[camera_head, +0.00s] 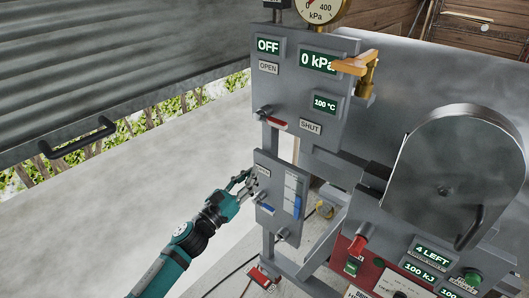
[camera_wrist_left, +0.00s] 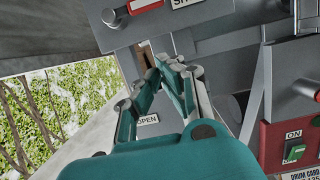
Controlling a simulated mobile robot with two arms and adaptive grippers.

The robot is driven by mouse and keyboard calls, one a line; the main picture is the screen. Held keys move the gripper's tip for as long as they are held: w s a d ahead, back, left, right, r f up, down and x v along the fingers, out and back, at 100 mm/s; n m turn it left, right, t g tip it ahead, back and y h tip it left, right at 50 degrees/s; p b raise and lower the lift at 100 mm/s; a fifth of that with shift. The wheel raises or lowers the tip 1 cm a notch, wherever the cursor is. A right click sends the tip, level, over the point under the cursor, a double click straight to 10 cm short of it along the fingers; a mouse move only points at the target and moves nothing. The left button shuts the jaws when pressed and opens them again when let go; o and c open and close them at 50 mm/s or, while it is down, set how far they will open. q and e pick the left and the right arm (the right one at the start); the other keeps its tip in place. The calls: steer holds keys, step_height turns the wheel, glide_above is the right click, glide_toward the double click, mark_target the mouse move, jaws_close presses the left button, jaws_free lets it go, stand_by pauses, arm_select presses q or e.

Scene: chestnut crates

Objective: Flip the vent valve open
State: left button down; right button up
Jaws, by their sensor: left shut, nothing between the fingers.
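I cannot tell for sure which handle is the vent valve. A red-handled lever (camera_head: 277,124) sits at the lower left of the upper grey panel (camera_head: 285,95), beside a SHUT label (camera_head: 310,127); it also shows in the left wrist view (camera_wrist_left: 143,5). A yellow lever (camera_head: 359,66) is at the upper panel's right edge. My left gripper (camera_head: 247,180) is shut and empty at the lower panel's left edge; its fingertips (camera_wrist_left: 166,66) partly hide that panel.
Displays on the upper panel read OFF (camera_head: 268,46), 0 kPa (camera_head: 318,62) and 100 °C. A large metal drum (camera_head: 450,165) stands at the right, above a red control panel (camera_head: 371,275). A corrugated shutter (camera_head: 110,60) is at the left. The floor left of the panels looks clear.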

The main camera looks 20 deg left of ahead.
mark_target(270, 120)
arm_select(q)
steer(key=w+d+r+p, duration=0.3)
steer(key=w+r+p, duration=0.2)
steer(key=w, duration=0.3)
steer(key=shift+w+r, duration=0.35)
steer(key=shift+r, duration=0.35)
steer(key=shift+d+r+n, duration=0.2)
steer(key=shift+r+n, duration=0.05)
steer(key=shift+n, duration=0.35)
